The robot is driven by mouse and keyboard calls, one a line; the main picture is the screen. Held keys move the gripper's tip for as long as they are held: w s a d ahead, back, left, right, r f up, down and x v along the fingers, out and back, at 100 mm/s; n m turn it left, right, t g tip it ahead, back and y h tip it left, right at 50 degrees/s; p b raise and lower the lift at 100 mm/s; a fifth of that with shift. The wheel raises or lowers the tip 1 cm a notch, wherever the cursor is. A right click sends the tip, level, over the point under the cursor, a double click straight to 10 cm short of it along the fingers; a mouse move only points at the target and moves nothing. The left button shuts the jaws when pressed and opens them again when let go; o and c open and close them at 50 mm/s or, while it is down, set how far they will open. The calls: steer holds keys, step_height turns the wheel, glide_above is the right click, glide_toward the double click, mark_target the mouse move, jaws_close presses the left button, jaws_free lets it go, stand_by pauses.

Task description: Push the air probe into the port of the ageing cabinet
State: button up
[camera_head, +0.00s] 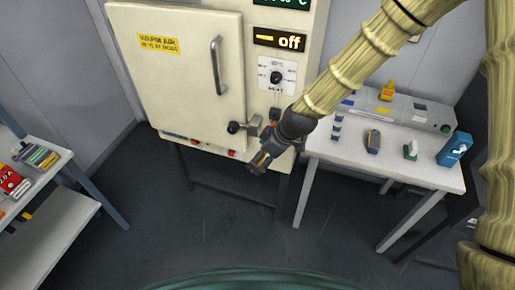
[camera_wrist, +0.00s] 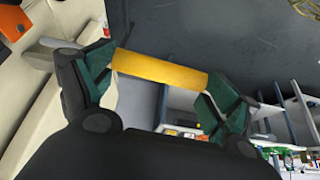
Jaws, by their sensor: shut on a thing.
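The ageing cabinet (camera_head: 175,85) is cream, with its door shut and a display reading "off". My gripper (camera_head: 262,160) is low in front of the cabinet's right side, below the dial, with its fingers pointing down and left. In the wrist view my gripper (camera_wrist: 158,88) is shut on a yellow bar, which I take to be the air probe (camera_wrist: 160,69). The bar lies crosswise between both green-padded fingers. In the head view only a small yellow-orange patch shows at the fingertips. I cannot make out the port; my wrist and gripper cover part of the cabinet front.
A white side table (camera_head: 395,172) at right carries several small items and a blue box (camera_head: 455,149). A shelf (camera_head: 50,170) with packs stands at far left. A door knob (camera_head: 234,128) and latch are close to my wrist. The floor in front is clear.

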steer(key=shift+w+a+r+n+y, duration=0.2)
steer(key=shift+a+r+n+y, duration=0.15)
steer(key=shift+a+r, duration=0.3)
steer(key=shift+r, duration=0.1)
steer(key=shift+d, duration=0.15)
steer(key=shift+w+d, duration=0.3)
steer(key=shift+w, duration=0.6)
steer(key=shift+w+d, duration=0.3)
steer(key=shift+w, duration=0.65)
steer(key=shift+w+d, duration=0.3)
steer(key=shift+w, duration=0.6)
steer(key=w+d, duration=0.2)
steer(key=w, duration=0.5)
steer(key=shift+b, duration=0.45)
stand_by(2.5)
steer(key=o, duration=0.8)
steer(key=shift+d, duration=0.1)
steer(key=shift+r, duration=0.1)
